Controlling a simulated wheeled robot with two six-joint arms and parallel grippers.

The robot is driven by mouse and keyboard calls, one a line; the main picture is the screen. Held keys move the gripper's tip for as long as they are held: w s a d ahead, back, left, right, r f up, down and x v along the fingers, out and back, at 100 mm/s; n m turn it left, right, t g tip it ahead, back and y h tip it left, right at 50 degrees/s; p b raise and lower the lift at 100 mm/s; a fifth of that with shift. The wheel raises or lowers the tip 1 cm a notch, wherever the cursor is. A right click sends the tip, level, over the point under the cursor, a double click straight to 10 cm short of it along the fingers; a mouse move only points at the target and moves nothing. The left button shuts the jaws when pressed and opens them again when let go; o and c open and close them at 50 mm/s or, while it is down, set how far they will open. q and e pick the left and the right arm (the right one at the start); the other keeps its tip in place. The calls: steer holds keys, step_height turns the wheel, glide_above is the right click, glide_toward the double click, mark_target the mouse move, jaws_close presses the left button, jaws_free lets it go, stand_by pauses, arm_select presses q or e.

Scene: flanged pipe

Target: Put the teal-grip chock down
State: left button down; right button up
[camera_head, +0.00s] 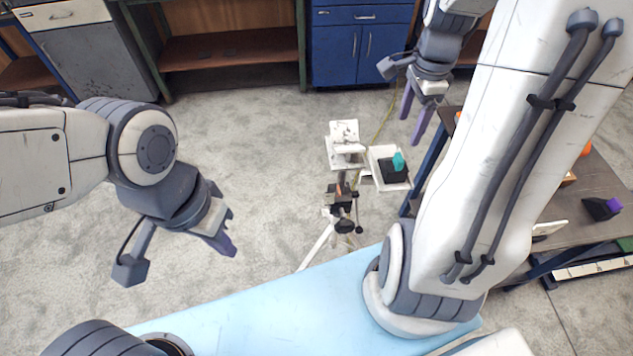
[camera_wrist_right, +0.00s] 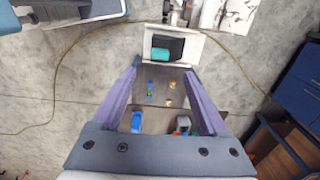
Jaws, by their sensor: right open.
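The teal-grip chock (camera_head: 397,164), a black block with a teal grip, sits in a small white tray (camera_head: 374,154) beside the tripod stand. In the right wrist view the chock (camera_wrist_right: 161,53) lies in the white tray (camera_wrist_right: 192,56), beyond my fingertips. My right gripper (camera_head: 411,118) is open and empty, above and to the right of the tray, apart from the chock. Its two purple fingers (camera_wrist_right: 164,66) are spread in the wrist view. My left gripper (camera_head: 229,240) hangs over the floor at left, well away from the chock; its finger gap is unclear.
A tripod stand (camera_head: 341,195) carries a white part (camera_head: 344,133) left of the tray. A grey table (camera_head: 573,205) at right holds a purple-and-black block (camera_head: 601,208) and other items. Blue cabinets (camera_head: 361,50) stand at the back. The floor between the left gripper and tripod is clear.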

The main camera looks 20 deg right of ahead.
steer(key=s+a+r+n, duration=0.1)
steer(key=a+r+n, duration=0.1)
steer(key=a+n, duration=1.25)
steer(key=s+a+n+y, duration=0.1)
steer(key=s+a+n, duration=1.2)
steer(key=a, duration=0.2)
steer(key=shift+a+f, duration=0.15)
steer(key=shift+f, duration=0.15)
